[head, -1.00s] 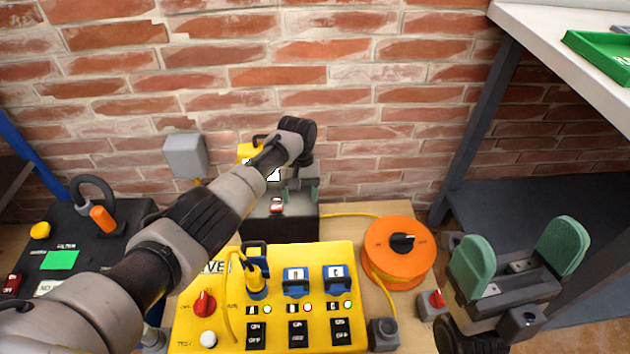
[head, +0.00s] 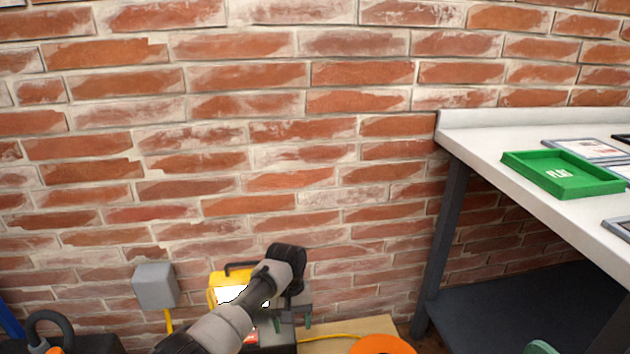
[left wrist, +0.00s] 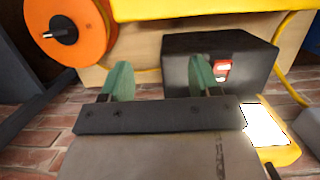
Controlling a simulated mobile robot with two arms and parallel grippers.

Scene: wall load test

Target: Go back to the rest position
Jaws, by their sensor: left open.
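My left arm comes in from the bottom left in the head view. Its gripper (head: 292,318) hangs in front of the brick wall, by the black box (head: 277,343). In the left wrist view the two green fingers of this gripper (left wrist: 162,80) stand apart with nothing between them. The black box (left wrist: 180,55) with a red switch is just beyond the fingers; I cannot tell whether they touch it. Of my right gripper, only a green fingertip (head: 540,347) shows at the bottom edge of the head view; the rest is cut off.
A yellow lamp (head: 219,279) stands beside my left wrist. An orange reel (head: 382,346) and grey wall box (head: 155,287) are near. A white bench (head: 485,145) with a green tray (head: 562,184) is at the right, above a dark shelf (head: 500,305). The upper wall is clear.

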